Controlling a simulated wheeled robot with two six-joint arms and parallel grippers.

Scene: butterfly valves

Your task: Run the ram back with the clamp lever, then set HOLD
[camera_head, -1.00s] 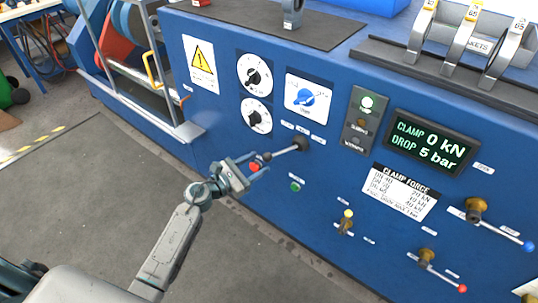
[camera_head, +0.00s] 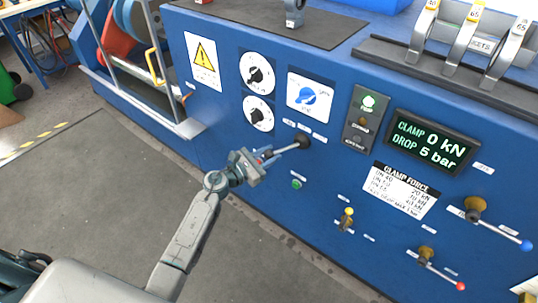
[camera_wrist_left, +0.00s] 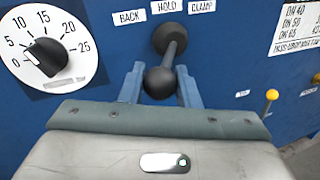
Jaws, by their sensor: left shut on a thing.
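The clamp lever (camera_head: 302,141) sticks out of the blue front panel, and its black ball knob faces me in the left wrist view (camera_wrist_left: 160,83). The labels BACK (camera_wrist_left: 128,17), HOLD (camera_wrist_left: 167,7) and CLAMP (camera_wrist_left: 202,6) are above its pivot. The lever's knob leans slightly left of the pivot in that view. My left gripper (camera_head: 272,155) is shut on the lever, with one finger on each side of the knob. The display (camera_head: 432,141) reads CLAMP 0 kN and DROP 5 bar. My right gripper is not in view.
A green button (camera_head: 296,184) sits below the lever, and a blue selector knob (camera_head: 308,96) above it. Two dials are at the left. Smaller valves with yellow, blue and red tips are at the lower right. The grey floor in front is clear.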

